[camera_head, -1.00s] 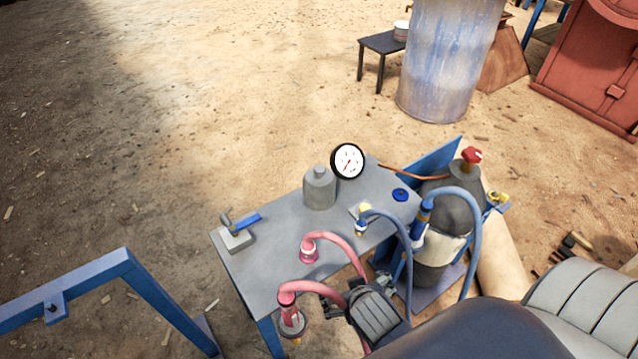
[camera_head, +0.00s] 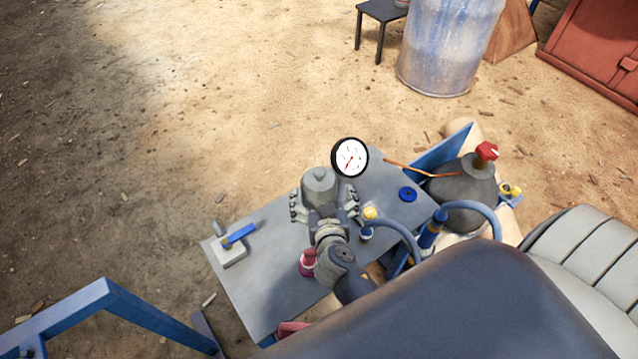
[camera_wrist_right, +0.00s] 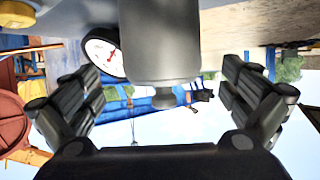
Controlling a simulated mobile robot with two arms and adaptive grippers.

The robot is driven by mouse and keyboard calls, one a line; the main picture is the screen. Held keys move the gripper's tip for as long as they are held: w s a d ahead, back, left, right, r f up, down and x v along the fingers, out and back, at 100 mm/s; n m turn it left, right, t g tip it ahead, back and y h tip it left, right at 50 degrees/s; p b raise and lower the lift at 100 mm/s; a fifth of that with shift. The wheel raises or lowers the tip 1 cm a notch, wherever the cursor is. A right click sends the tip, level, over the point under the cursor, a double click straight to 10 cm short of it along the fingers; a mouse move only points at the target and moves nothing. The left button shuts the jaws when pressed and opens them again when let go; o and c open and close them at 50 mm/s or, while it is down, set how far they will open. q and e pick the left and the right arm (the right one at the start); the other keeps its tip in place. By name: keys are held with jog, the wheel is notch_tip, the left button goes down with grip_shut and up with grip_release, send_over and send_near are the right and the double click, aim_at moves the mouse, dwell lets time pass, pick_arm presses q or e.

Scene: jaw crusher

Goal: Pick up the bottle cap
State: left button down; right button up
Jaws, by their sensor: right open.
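The grey bottle (camera_head: 319,186) stands upright on the grey table (camera_head: 275,285). Its small grey cap (camera_head: 319,172) is on top. My right gripper (camera_head: 325,205) is open, with one finger on either side of the bottle and apart from it. In the right wrist view, where things hang upside down, the bottle (camera_wrist_right: 160,45) is between the open fingers (camera_wrist_right: 162,100). The cap (camera_wrist_right: 165,98) points down there, with free gaps on both sides. My left gripper is not in view.
A round gauge (camera_head: 350,157) stands close behind the bottle. A blue-handled block (camera_head: 232,245) is on the table's left; a pink-based fitting (camera_head: 307,264) and blue hose (camera_head: 398,232) flank my arm. A blue ring (camera_head: 408,194) lies at the right.

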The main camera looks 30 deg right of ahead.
aim_at(319, 184)
jog(key=shift+w+d+f, duration=0.1)
jog(key=shift+w+d, duration=0.05)
jog(key=shift+w, duration=0.15)
jog(key=x, duration=0.4)
jog(key=shift+w+f+p, duration=0.2)
jog(key=shift+w+p, duration=0.2)
jog(key=shift+w+f, duration=0.1)
jog(key=shift+c, duration=1.3)
jog(key=c, duration=0.9)
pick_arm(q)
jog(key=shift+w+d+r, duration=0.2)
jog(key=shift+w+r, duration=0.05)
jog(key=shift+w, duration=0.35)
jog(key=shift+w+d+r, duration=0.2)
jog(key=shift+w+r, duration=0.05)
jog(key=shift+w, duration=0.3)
pick_arm(e)
jog(key=shift+c, duration=0.6)
